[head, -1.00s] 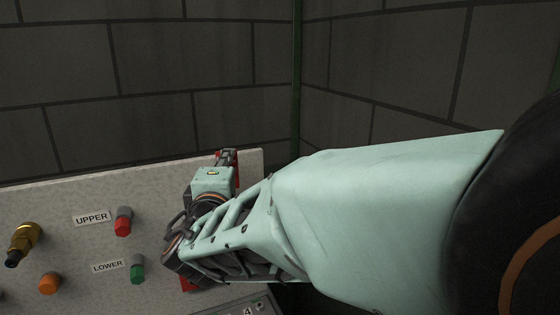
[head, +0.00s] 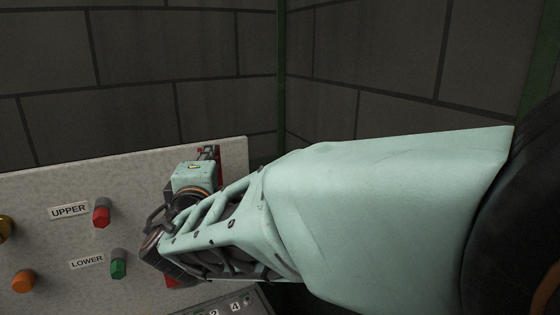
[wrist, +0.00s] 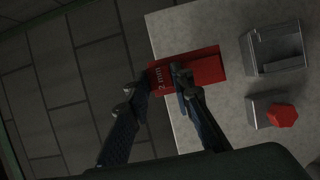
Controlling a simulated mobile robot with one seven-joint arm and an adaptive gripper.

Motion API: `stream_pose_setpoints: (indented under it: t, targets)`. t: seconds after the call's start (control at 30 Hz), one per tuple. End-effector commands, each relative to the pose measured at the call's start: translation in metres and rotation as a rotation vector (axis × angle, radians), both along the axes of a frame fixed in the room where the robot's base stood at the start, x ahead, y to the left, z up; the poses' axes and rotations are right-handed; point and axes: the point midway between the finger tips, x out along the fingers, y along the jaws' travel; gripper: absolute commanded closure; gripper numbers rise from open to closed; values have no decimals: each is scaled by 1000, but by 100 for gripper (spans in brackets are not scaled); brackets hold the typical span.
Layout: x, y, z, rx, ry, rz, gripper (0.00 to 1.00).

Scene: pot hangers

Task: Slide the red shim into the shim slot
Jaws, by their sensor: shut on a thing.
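The red shim (wrist: 209,66) is a flat plate marked "2 mm". In the wrist view it overlaps the edge of the pale panel (wrist: 185,30). My gripper (wrist: 163,77) is shut on its left part, with one dark finger on each side of the marking. A grey open-sided block (wrist: 275,50) stands just right of the shim. I cannot tell for sure whether it holds the shim slot.
A red button on a grey base (head: 101,214) sits by the UPPER label, and a green one (head: 118,266) by LOWER. The red one also shows in the wrist view (wrist: 283,115). An orange knob (head: 23,281) is at lower left. Dark block walls (head: 190,70) stand behind.

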Motion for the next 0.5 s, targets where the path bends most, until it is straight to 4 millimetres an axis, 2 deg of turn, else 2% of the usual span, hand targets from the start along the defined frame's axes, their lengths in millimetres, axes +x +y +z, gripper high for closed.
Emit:
stream_pose_setpoints:
  t: [0.03,0.2,0.5]
  targets:
    - [0,0,-9,1,-1,0,100]
    - [0,0,-22,3,-1,-1,100]
    - [0,0,-35,2,-2,0,100]
